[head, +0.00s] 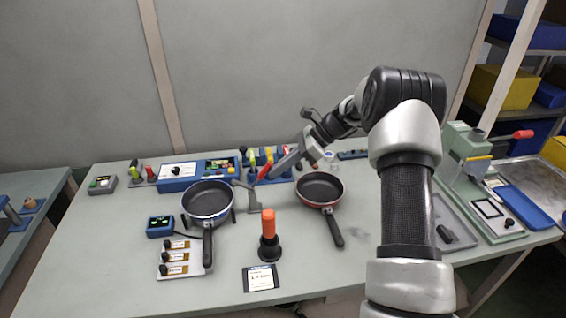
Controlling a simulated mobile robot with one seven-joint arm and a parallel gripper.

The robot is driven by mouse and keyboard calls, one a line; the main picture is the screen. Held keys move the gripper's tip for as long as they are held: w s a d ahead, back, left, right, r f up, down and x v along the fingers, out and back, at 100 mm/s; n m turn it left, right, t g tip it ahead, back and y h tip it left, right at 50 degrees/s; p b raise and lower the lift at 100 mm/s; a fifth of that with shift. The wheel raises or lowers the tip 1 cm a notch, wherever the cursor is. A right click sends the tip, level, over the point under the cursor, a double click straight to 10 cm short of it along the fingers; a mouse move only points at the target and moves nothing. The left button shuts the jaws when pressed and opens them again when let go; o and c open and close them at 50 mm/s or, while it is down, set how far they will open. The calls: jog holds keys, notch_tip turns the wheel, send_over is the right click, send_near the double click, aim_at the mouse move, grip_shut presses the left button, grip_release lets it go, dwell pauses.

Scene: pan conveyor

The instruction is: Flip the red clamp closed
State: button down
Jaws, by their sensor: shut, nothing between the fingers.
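A slim red handle (263,172), which looks like the red clamp's lever, stands tilted behind the pans, near a grey bracket (251,196). Its base is too small and crowded to make out. My gripper (274,174) reaches in from the right, shut and empty, with its tips just right of the red handle. I cannot tell whether they touch it. The blue-rimmed pan (207,199) is left of the bracket, and the red pan (320,188) is to its right, below my gripper.
An orange-handled tool (268,223) stands upright in front of the bracket. A blue control box (196,172) and several coloured-handled tools (250,157) line the back. A green press (466,150) with a red lever stands right.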

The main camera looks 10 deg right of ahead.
jog(key=a+r+h+p, duration=0.2)
jog(key=p, duration=0.2)
jog(key=shift+a+r+h, duration=0.15)
jog(key=shift+r+h, duration=0.25)
jog(key=a+h+p, duration=0.2)
jog(key=p, duration=0.1)
jog(key=shift+a+r+h, duration=0.15)
jog(key=shift+r+h, duration=0.2)
jog(key=shift+h, duration=0.05)
jog(key=shift+a+p, duration=0.4)
jog(key=shift+a, duration=0.1)
jog(key=shift+a+r, duration=0.1)
jog(key=shift+a, duration=0.2)
send_near(263, 174)
jog(key=v, duration=0.5)
jog(key=shift+s+d+r, duration=0.1)
jog(key=shift+s+d, duration=0.1)
jog(key=shift+d, duration=0.05)
jog(key=shift+r, duration=0.1)
